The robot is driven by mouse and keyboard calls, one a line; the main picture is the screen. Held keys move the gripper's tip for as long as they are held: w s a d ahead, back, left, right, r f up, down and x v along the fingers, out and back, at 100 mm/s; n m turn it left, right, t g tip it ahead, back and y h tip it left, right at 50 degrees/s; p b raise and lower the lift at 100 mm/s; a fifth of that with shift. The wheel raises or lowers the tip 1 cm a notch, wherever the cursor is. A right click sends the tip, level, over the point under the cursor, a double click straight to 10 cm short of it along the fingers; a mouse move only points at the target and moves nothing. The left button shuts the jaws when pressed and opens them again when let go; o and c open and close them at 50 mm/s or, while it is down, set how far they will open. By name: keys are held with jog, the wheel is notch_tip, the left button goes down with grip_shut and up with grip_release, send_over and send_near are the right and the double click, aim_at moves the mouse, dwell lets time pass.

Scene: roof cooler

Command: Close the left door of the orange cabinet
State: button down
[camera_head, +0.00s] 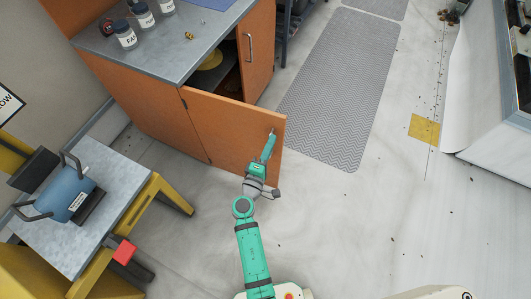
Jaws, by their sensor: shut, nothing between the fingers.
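The orange cabinet (140,98) stands at the upper left under a grey worktop. Its left door (225,130) stands wide open, swung out from the hinge edge at the cabinet's near front corner. The door's outer face is toward me. My gripper (271,133) is shut and empty in front of this face, close to the free edge. I cannot tell whether the fingertips touch the door. A handle on this door is not clearly visible. The right door (258,55) has a metal handle (249,48) and looks closed or nearly so.
A yellow round thing (210,61) is inside the cabinet. Jars (125,34) stand on the worktop. A workbench (125,165) with a blue machine (70,198) is at the left. A grey mat (340,85) lies right of the door. The floor at the right is mostly clear.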

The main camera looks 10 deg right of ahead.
aim_at(279, 124)
jog(key=shift+x, duration=2.75)
jog(key=shift+w, duration=0.1)
